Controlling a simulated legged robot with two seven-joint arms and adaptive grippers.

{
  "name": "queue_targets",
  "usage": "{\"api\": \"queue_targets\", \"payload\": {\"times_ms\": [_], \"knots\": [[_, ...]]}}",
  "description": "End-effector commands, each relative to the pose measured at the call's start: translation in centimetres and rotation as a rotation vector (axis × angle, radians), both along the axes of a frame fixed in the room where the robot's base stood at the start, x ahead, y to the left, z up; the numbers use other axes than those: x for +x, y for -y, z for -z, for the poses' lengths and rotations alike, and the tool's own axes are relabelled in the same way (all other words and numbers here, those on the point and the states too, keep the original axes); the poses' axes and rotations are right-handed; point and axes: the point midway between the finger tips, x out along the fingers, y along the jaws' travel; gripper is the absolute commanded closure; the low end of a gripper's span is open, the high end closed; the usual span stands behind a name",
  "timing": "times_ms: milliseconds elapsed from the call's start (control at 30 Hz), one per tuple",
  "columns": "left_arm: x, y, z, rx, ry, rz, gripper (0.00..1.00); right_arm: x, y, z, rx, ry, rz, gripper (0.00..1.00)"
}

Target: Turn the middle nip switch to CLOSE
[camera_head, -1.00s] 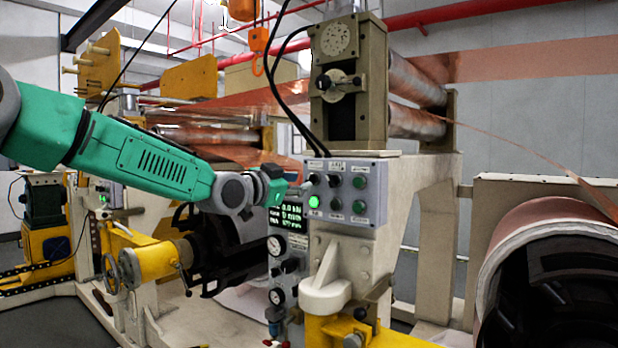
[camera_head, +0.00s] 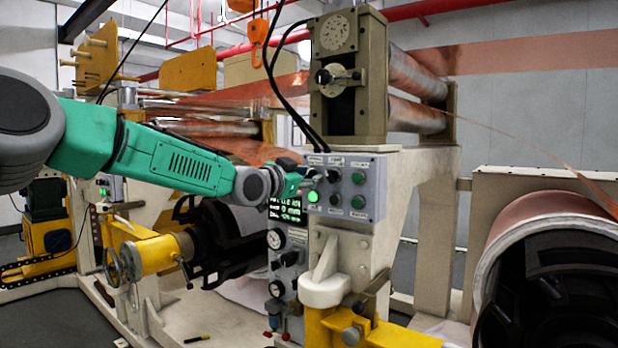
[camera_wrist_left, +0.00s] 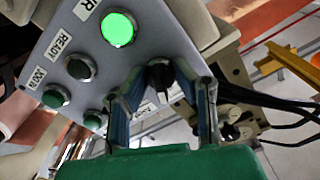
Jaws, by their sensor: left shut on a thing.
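In the head view my left gripper (camera_head: 308,174) reaches the panel's upper left and largely hides that knob. The switch labels are too small to read, so I cannot tell its setting. My right gripper is out of view.
A second black switch (camera_head: 333,176) sits close to the right of the held one. A small display (camera_head: 287,209) and pressure gauges (camera_head: 276,239) are below. Black cables (camera_head: 291,100) hang just above the panel. A copper roll (camera_head: 550,230) stands at right.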

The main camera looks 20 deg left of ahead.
Motion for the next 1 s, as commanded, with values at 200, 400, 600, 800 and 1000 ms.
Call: {"api": "queue_targets", "payload": {"times_ms": [200,400,600,800,1000], "knots": [[0.0,-0.1,0.0,-0.053,-0.02,-0.001,1.0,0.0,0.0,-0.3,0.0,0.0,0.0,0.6],[0.1,-0.1,0.0,-0.171,-0.064,-0.002,1.0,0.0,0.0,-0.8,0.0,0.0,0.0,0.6],[0.1,-0.1,-0.1,-0.342,-0.125,-0.002,1.0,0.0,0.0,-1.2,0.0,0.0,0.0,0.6],[0.1,-0.2,0.0,-0.522,-0.19,-0.003,1.0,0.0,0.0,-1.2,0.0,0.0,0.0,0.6],[0.1,-0.2,0.0,-0.685,-0.246,-0.003,1.0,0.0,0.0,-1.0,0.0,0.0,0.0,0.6]]}}
